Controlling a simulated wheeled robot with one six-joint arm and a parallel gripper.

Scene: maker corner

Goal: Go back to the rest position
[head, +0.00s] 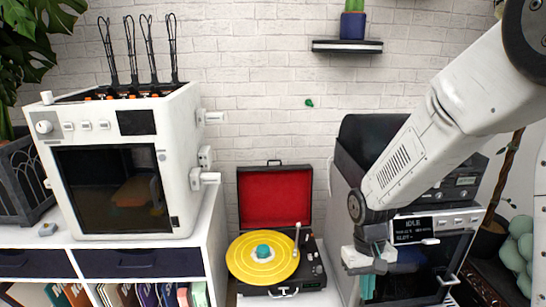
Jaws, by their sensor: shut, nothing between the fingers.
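My gripper (368,284) is at the right in the head view, pointing down in front of the right-hand machine (340,235). It is shut, with nothing seen held in it. My white arm reaches down to it from the upper right and covers part of that machine. Small teal parts show at the gripper's lower end. Whether the gripper touches the machine cannot be told from this view.
A white 3D printer (110,190) stands on the white shelf unit (212,230) at left. An open record player (268,255) with a yellow disc sits between the machines. A small wall shelf (347,46) holds a potted cactus. Plants stand at both sides.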

